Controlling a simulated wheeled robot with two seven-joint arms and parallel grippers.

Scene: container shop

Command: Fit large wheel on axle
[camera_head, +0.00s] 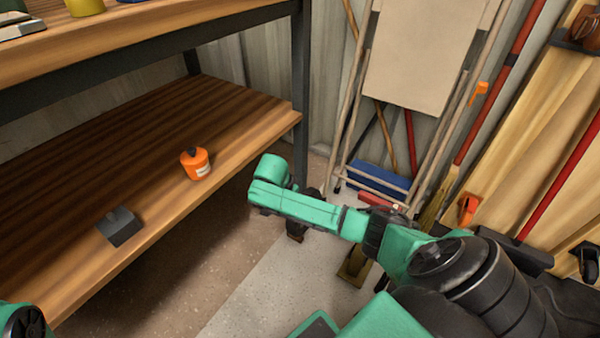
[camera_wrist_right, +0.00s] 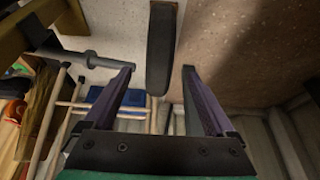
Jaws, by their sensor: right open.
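A dark, rounded slab that looks like the large wheel seen edge-on (camera_wrist_right: 161,45) stands between the fingers of my right gripper (camera_wrist_right: 158,68) in the right wrist view. The gripper is open, with a visible gap between the wheel and each finger. A grey rod that looks like the axle (camera_wrist_right: 88,58) sticks out from a yellow-brown stand (camera_wrist_right: 22,38), left of the wheel and close to the left fingertip. In the head view my right arm hides most of this area; part of a yellow-brown stand (camera_head: 355,268) shows below it. My left gripper is out of view.
A folded easel-like frame (camera_head: 418,60), a blue box (camera_head: 378,177) and long-handled tools stand along the back wall. Floor by the shelf is clear.

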